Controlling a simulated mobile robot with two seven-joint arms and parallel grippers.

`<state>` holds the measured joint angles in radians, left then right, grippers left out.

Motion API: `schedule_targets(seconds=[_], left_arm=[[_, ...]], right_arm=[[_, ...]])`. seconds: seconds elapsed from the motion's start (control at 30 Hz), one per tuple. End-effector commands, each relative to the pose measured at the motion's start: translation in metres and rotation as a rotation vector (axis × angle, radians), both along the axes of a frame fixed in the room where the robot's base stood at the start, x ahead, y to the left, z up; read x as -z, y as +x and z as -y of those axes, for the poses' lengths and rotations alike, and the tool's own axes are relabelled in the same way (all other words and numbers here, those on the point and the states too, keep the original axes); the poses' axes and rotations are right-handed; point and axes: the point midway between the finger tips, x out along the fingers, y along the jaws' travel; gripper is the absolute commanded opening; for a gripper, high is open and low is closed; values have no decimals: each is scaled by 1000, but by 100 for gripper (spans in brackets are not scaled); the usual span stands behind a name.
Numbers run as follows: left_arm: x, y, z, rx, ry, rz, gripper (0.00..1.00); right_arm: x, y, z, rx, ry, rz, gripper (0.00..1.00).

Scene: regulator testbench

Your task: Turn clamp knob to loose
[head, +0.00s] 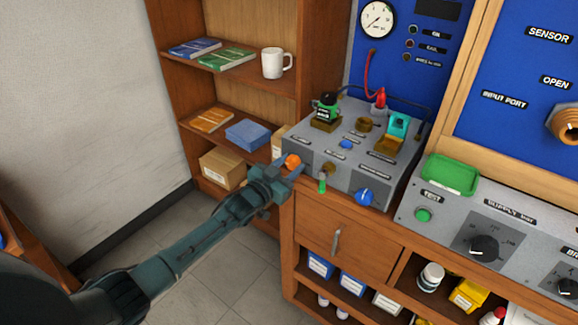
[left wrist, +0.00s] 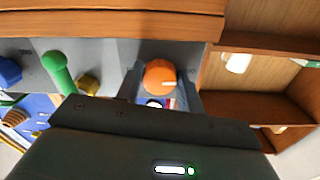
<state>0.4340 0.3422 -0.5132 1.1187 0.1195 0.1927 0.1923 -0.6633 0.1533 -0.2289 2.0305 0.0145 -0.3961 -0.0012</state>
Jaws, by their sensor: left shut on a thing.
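An orange knob (head: 292,161) sits on the front left of the grey test box (head: 335,181). In the left wrist view the orange knob (left wrist: 159,76) lies between my gripper's fingers and has a small white mark on its right side. My left gripper (head: 284,174) reaches it from the front and is shut on it. In the left wrist view the fingers (left wrist: 162,88) stand at either side of the knob. Part of the knob is hidden by the gripper in the head view. My right gripper does not show.
On the box, a green lever (head: 322,183) and a blue knob (head: 364,196) stand right of the orange knob. A green-topped regulator (head: 326,107) and a teal part (head: 397,126) are on top. A wooden shelf (head: 246,88) stands behind at left.

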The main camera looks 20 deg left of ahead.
Motion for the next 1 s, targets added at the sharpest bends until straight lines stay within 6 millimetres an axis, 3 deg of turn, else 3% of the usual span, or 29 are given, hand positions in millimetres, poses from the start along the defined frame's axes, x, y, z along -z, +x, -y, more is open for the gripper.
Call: schedule_targets(seconds=[0.1,0.13,0.37,0.73,1.0], left_arm=[[1,0,0,0,-3,-2,15],[1,0,0,0,-3,-2,40],[0,0,0,0,-2,-2,59],[1,-7,-3,-1,-1,-1,59],[2,-53,-19,0,1,-4,59]], right_arm=[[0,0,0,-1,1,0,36],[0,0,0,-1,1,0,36],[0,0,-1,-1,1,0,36],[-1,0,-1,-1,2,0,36],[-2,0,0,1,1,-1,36]])
